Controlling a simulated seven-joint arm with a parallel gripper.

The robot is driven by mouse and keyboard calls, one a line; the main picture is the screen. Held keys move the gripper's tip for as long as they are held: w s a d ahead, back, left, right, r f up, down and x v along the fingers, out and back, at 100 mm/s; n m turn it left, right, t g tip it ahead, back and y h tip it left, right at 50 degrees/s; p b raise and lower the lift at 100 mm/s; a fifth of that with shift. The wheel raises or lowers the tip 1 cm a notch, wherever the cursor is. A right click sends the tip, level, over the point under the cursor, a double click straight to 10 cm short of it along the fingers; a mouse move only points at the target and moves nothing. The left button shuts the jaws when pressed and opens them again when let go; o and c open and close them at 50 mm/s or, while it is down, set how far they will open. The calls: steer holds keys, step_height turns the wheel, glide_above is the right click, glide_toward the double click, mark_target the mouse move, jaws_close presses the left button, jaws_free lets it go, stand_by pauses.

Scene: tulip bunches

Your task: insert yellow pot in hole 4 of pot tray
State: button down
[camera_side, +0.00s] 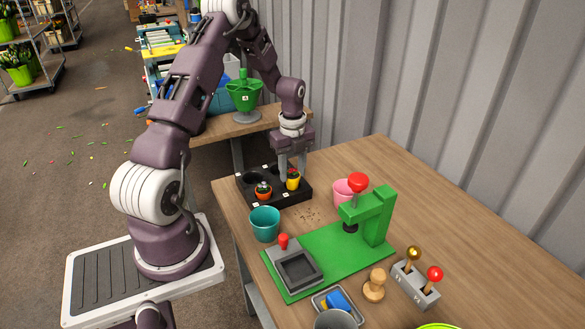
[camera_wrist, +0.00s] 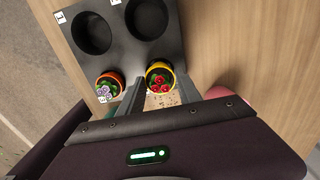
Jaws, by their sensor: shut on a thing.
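The black pot tray (camera_side: 291,201) lies at the table's left end; it also shows in the wrist view (camera_wrist: 127,58). My gripper (camera_side: 292,174) points down over its near right corner and is shut on the yellow pot (camera_side: 293,184). In the wrist view the yellow pot (camera_wrist: 150,82), with red flowers, is upright between the fingers, over the hole position beside the orange pot (camera_wrist: 99,82). The orange pot (camera_side: 264,194) sits low in the tray. More of the yellow pot's side shows above the tray; how deep it is cannot be told. Two other holes (camera_wrist: 91,32) are empty.
A teal pot (camera_side: 265,224) stands in front of the tray. A pink pot (camera_side: 342,193) and green press (camera_side: 375,220) stand to the right. Scattered crumbs (camera_side: 308,215) lie near the tray. A corrugated wall (camera_side: 400,80) bounds the back.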

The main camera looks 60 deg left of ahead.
mark_target(292, 167)
steer(key=shift+f, duration=0.85)
steer(key=c, duration=0.7)
jaws_free()
steer(key=shift+c, duration=0.2)
step_height(292, 167, up, 7)
